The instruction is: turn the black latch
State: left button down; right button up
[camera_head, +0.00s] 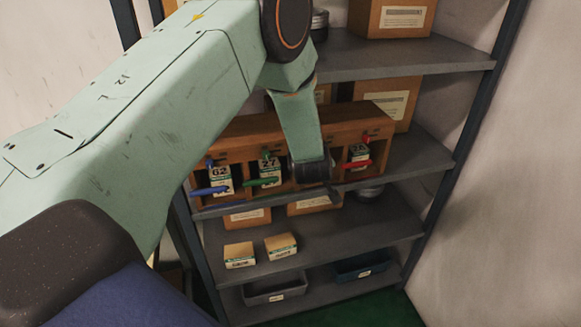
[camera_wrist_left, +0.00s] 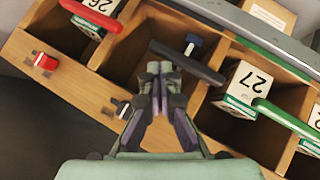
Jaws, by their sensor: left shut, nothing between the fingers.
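My left gripper (camera_wrist_left: 159,69) is shut and empty. Its fingertips are close to the left part of the bar; I cannot tell whether they touch it. In the head view my left arm reaches in from the left to the wooden rack (camera_head: 345,128) and hides most of the black latch. My right gripper is in neither view.
A blue latch (camera_head: 210,190), a green latch (camera_head: 262,182) and a red latch (camera_head: 357,164) sit on neighbouring compartments holding labelled boxes. A black peg (camera_wrist_left: 122,108) and a red peg (camera_wrist_left: 45,61) stick out of the rack. Shelves lie above and below.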

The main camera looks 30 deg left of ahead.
pick_arm(q)
jog(key=shift+w+d+f, duration=0.1)
jog(key=shift+w+f, duration=0.05)
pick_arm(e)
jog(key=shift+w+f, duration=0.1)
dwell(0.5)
pick_arm(q)
jog(key=r+p+v, duration=0.1)
jog(key=v, duration=1.2)
jog(key=shift+w, duration=0.3)
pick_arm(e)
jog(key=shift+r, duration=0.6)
pick_arm(q)
jog(key=shift+f, duration=0.1)
